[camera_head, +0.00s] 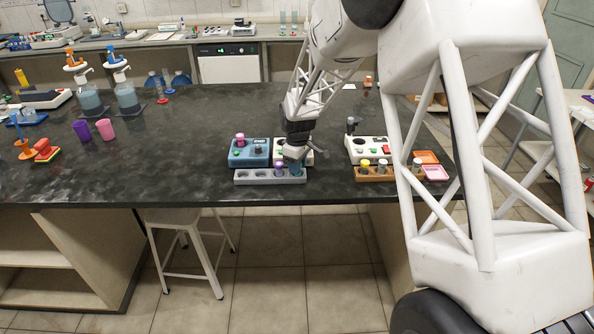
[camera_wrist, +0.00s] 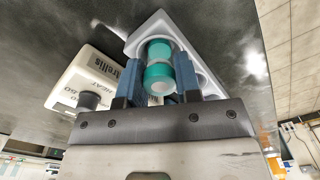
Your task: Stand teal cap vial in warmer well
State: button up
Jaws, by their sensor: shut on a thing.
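My gripper (camera_head: 295,165) points down at the right end of the grey rack (camera_head: 240,178). In the wrist view my gripper (camera_wrist: 160,88) is shut on the teal cap vial (camera_wrist: 158,76), which sits between its blue fingers. The pale rack (camera_wrist: 146,35) lies just beyond the vial; whether the vial's lower end is in a well is hidden. In the wrist view a white device with a HEAT label (camera_wrist: 88,78) stands beside the rack. In the head view a white device (camera_head: 308,157) stands behind my gripper, partly covered.
A blue device (camera_head: 248,152) with a pink-capped vial stands behind the rack. A purple-capped vial (camera_head: 279,168) is in the rack beside my gripper. To the right are another white device (camera_head: 366,148) and an orange-brown rack (camera_head: 372,177).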

jog(key=shift+r, duration=3.7)
jog(key=w+a, duration=0.2)
jog(key=w, duration=0.5)
jog(key=w+a+r, duration=0.1)
jog(key=w+a, duration=0.1)
jog(key=w, duration=0.6)
jog(key=shift+w+a+r, duration=0.25)
jog(key=shift+a, duration=0.15)
jog(key=shift+f, duration=0.15)
jog(key=shift+f, duration=1.9)
jog(key=shift+f, duration=1)
